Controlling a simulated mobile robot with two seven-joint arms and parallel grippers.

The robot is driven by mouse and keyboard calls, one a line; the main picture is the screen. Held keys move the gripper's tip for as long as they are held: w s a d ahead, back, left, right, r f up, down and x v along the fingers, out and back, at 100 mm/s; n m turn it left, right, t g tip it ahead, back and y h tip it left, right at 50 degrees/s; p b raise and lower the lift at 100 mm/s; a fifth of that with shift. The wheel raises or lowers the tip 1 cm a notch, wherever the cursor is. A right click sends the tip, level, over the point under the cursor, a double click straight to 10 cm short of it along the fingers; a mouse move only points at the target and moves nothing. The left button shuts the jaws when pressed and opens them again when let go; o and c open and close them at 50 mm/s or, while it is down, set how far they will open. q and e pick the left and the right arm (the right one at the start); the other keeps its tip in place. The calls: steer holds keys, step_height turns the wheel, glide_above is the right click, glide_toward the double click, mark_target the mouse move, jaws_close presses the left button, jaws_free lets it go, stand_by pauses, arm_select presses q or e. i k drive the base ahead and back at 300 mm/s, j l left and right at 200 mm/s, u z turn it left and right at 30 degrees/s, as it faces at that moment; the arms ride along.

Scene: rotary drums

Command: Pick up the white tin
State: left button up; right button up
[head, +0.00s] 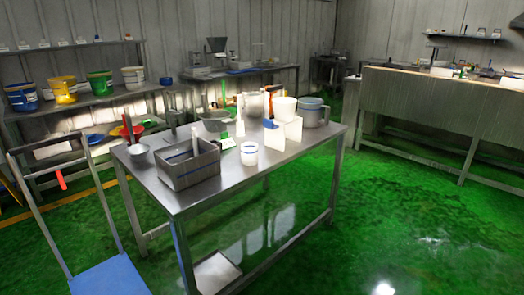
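A small white round container with a dark band near its rim (249,154) stands upright near the front edge of the steel table (225,182). It looks like the white tin, but no label can be read. It stands right of a grey open box (196,176) and in front of a white box-shaped holder (283,133). Its front is unobstructed in the head view. Neither of my grippers is in view.
A white cup (285,107), a grey bucket (312,114) and a metal pot (215,121) crowd the table's back. A blue-platform trolley (110,277) stands at left. Shelves hold coloured buckets (62,90). Green floor (400,225) is clear at right.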

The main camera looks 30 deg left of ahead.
mark_target(249, 150)
steer(key=i+l+u, duration=0.1)
steer(key=i+u, duration=0.15)
steer(key=i, duration=0.25)
steer(key=i+l+u, duration=0.15)
steer(key=i+u, duration=0.15)
steer(key=i, duration=0.2)
steer(key=i+l+u, duration=0.2)
steer(key=u, duration=0.2)
steer(key=i+l+u, duration=0.4)
